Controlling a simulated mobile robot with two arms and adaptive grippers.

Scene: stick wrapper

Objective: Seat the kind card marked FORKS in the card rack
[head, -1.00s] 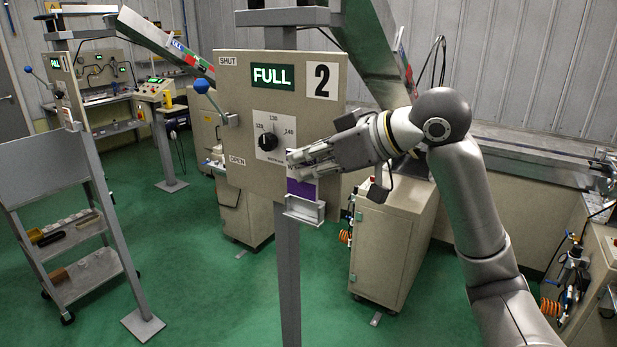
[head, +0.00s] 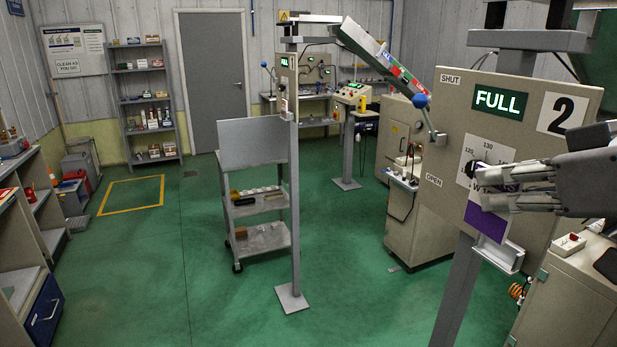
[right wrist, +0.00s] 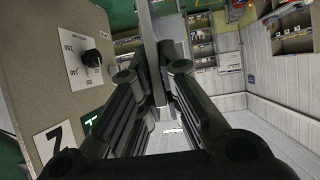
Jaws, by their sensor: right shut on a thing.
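A purple and white card (head: 487,222) stands in front of the lower part of the control panel. Its upper part is covered by my fingers, and I cannot read its whole word. My right gripper (head: 500,190) comes in from the right and is shut on this card. In the right wrist view the card (right wrist: 149,45) shows nearly edge-on between the fingers. The silver card rack (head: 500,254) is a small ledge at the panel's lower edge, just below the card. I cannot tell whether the card's bottom edge touches it. My left gripper is not in view.
The panel (head: 455,170) carries a dial, a lit FULL display (head: 499,101), a number 2 plate and a blue-knobbed lever (head: 421,101) at its left. A grey trolley (head: 258,207) and shelves (head: 146,100) stand further left.

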